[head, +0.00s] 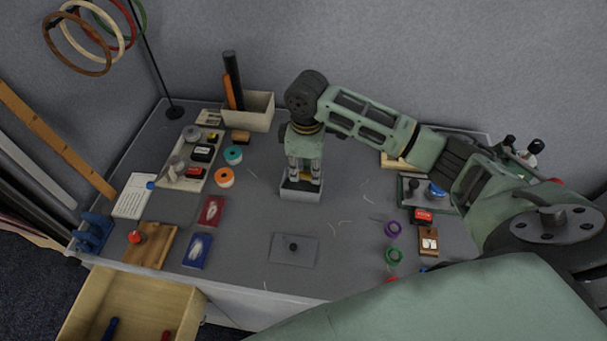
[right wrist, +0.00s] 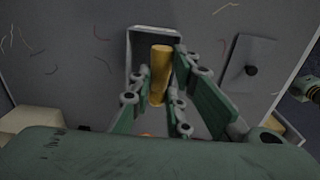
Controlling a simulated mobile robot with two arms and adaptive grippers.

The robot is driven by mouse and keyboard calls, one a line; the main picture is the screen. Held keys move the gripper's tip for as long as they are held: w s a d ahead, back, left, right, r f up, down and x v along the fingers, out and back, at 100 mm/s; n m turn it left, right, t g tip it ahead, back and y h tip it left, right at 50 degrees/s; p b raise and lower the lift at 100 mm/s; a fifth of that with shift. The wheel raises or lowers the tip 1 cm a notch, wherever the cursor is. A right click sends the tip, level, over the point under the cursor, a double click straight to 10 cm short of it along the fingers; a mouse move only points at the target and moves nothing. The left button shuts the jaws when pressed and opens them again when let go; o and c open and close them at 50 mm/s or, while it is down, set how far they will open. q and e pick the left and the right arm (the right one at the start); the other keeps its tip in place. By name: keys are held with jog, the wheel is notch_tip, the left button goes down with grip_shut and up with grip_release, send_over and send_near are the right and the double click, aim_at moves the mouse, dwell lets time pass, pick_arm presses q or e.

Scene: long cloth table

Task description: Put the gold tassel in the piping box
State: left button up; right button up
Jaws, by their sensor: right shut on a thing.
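My right gripper (head: 303,179) is shut on the gold tassel, which shows in the right wrist view as a gold cylinder (right wrist: 160,75) between the fingers. In the head view the fingers hide the tassel. Right under the fingertips is a small grey open box with a pale rim (head: 301,197), in the middle of the table; I take it as the piping box, though I see no label. Its rim also shows in the right wrist view (right wrist: 136,34), behind the tassel. How deep the tassel sits relative to the rim I cannot tell. My left gripper is not in view.
A flat grey plate with a dark knob (head: 312,250) lies in front of the box. Thread spools (head: 225,178), a red card (head: 211,211) and a blue card (head: 197,251) lie to the left. A beige bin (head: 262,113) stands behind. An open wooden drawer (head: 185,312) is front left.

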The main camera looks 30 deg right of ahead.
aim_at(304, 179)
jog(key=f, duration=0.1)
jog(key=w+f, duration=0.1)
jog(key=f, duration=0.1)
jog(key=f+p, duration=0.1)
jog(key=shift+w+f, duration=0.25)
jog(key=shift+f, duration=0.2)
jog(key=shift+f, duration=0.15)
jog(key=shift+f, duration=0.4)
jog(key=o, duration=0.6)
